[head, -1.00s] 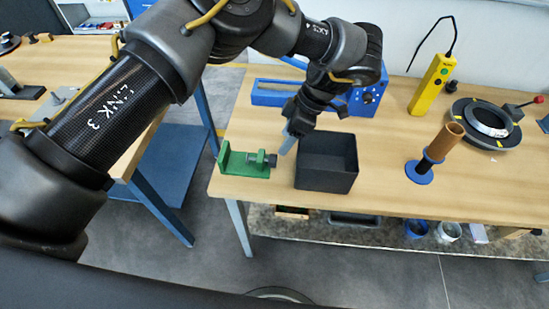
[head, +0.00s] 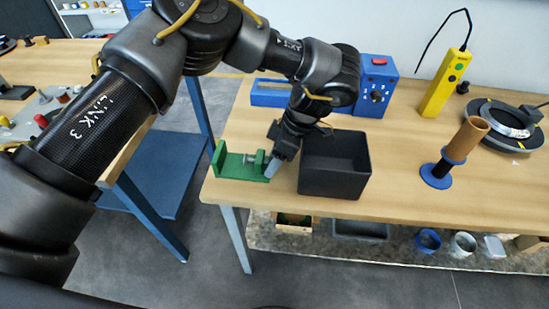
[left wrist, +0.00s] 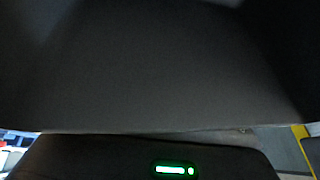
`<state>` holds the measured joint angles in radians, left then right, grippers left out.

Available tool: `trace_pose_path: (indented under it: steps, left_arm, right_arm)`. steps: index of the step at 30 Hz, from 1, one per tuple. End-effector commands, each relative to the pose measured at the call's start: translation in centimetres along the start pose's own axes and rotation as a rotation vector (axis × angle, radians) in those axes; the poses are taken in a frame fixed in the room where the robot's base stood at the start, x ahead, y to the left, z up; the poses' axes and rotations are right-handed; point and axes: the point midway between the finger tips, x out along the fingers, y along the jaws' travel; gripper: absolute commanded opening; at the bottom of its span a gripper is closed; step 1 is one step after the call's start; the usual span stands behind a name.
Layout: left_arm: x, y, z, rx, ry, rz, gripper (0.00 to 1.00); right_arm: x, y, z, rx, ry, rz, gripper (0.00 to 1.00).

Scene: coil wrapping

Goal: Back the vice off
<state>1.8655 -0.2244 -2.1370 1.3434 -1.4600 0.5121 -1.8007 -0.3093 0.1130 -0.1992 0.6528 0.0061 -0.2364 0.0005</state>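The small green vice (head: 232,168) stands near the left front of the wooden table in the head view. Its screw end faces right. My left gripper (head: 273,168) points down at that end, and its grey fingertips cover the dark knob seen there earlier. From this angle I cannot tell whether the fingers touch or grip the knob. The left wrist view is mostly filled by a dark surface and shows neither the vice nor the fingertips. My right gripper is not in view.
A black open bin (head: 335,166) stands just right of the left gripper, very close to it. Behind are a blue control box (head: 376,84) and a blue tray (head: 271,92). A brown tube on a blue spool (head: 456,153), a yellow pendant (head: 445,84) and a black ring (head: 503,126) stand to the right.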

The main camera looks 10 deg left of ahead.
Motion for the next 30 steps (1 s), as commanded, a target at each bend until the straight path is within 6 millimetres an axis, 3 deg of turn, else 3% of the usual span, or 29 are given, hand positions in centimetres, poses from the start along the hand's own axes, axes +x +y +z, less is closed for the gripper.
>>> trace_pose_path:
  steps: [1, 10, 24, 30]
  left_arm:
    - [0.0, 0.0, 0.0, 0.000, 0.000, 0.000, 0.50]
    - [0.0, 0.0, 0.0, 0.000, 0.000, 0.000, 0.11]
    - [0.1, -0.3, 0.1, -0.089, 0.008, 0.218, 0.11]
    - [0.0, -0.3, 0.1, -0.097, 0.006, 0.231, 0.11]
  right_arm:
    - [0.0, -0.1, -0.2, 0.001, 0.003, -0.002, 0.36]
    - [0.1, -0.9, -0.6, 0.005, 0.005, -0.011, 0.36]
    - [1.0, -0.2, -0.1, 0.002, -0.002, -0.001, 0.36]
    - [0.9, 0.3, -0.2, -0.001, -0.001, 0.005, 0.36]
